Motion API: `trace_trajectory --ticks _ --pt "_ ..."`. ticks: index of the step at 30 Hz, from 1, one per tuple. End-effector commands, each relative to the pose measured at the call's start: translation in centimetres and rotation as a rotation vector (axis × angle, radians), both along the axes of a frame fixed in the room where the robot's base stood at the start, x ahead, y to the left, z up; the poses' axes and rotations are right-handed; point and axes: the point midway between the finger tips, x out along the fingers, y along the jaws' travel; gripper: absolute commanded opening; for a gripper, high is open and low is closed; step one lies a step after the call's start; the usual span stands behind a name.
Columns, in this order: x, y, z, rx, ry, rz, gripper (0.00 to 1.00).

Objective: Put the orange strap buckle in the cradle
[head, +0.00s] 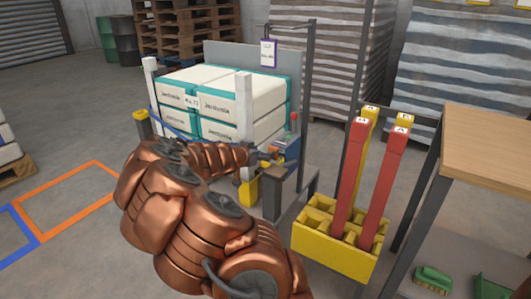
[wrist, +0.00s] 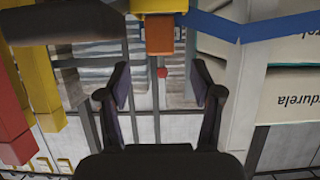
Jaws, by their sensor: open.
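The orange buckle (wrist: 160,37) shows in the wrist view as a small block at the upper middle, against a tan-yellow piece (wrist: 158,6). My gripper (wrist: 161,84) is open, its two dark fingers spread left and right below the buckle in the picture. Nothing is held between them. I cannot make out the buckle there. I cannot tell which part is the cradle. A blue strap (wrist: 235,26) runs right from near the buckle.
White sacks (head: 258,98) are stacked between white posts (head: 244,101). A red knob (wrist: 162,72) shows between my fingers. A yellow crate (head: 333,255) with tall red and yellow posts stands right, near a wooden-topped table (head: 500,145). Floor at left is mostly clear.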

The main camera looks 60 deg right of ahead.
Motion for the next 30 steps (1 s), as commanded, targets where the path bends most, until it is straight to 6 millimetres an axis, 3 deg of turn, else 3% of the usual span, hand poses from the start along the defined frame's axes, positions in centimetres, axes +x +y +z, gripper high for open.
trace_trajectory --ticks 9,20,25,30 --pt "0.0 2.9 1.2 0.000 -0.001 0.002 0.65" --pt "-0.2 3.4 1.5 0.000 0.004 -0.002 0.65" --pt "-2.3 5.2 3.8 0.011 0.062 -0.028 0.65" --pt "-6.7 9.8 5.6 0.115 0.207 -0.055 0.65"
